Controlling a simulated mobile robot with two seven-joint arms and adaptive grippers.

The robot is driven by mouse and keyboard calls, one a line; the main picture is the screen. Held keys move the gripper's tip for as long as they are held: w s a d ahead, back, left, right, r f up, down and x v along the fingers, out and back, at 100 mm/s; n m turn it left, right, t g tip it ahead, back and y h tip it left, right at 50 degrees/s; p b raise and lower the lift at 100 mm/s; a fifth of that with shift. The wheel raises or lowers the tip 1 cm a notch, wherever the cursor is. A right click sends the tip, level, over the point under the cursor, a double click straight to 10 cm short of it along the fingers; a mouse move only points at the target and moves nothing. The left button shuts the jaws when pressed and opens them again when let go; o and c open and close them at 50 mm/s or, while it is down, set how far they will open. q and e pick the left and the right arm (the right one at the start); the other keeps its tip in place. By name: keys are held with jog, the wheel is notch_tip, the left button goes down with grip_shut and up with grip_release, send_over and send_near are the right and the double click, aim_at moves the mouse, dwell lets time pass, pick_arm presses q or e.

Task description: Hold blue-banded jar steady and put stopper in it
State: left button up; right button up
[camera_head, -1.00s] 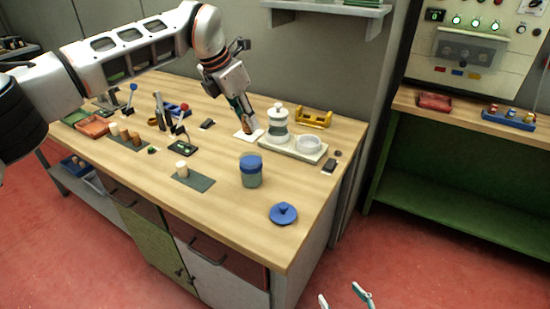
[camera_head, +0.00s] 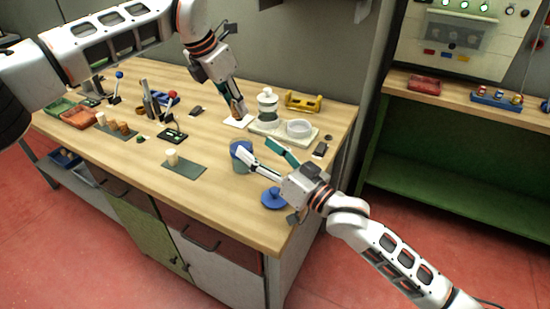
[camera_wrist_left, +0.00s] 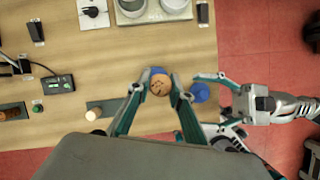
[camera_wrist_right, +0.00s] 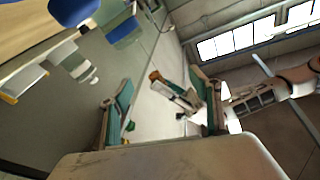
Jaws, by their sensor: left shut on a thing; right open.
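The blue-banded jar (camera_head: 240,150) stands on the table, its lower part partly covered by my right gripper's finger. My left gripper (camera_head: 238,112) is shut on a cork stopper, beyond the jar in the head view. The left wrist view shows the round brown stopper (camera_wrist_left: 160,85) between its fingertips, with blue of the jar behind it. My right gripper (camera_head: 265,151) is open beside the jar, its fingers pointing towards it. The right wrist view is tilted and shows its fingers (camera_wrist_right: 163,103) spread, with the left gripper in the gap.
A blue knobbed lid (camera_head: 272,198) lies near the table's front right, close under my right gripper. A tray (camera_head: 310,137) with a green-banded jar (camera_head: 267,104) and a white dish stands behind. A pale stopper (camera_head: 171,158) stands on a dark mat (camera_head: 188,170) to the left.

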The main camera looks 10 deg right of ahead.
jog(key=a+n+g+y, duration=0.1)
jog(key=a+n+g, duration=0.3)
jog(key=w+d+f+g+h, duration=0.1)
jog(key=d+f, duration=0.1)
jog(key=w+d+f+n+g+h, duration=0.1)
jog(key=d+f, duration=0.1)
jog(key=d, duration=0.1)
jog(key=w+d+f+n+g, duration=0.1)
jog(key=d, duration=0.1)
jog(key=shift+w+d+f+h, duration=0.2)
jog(key=shift+d+f+h, duration=0.15)
jog(key=shift+f+h, duration=0.05)
jog(key=shift+w+f, duration=0.1)
jog(key=shift+w, duration=0.05)
jog(key=x, duration=1.1)
jog(key=shift+w+a+f, duration=0.1)
jog(key=shift+a+f, duration=0.15)
jog(key=c, duration=1.5)
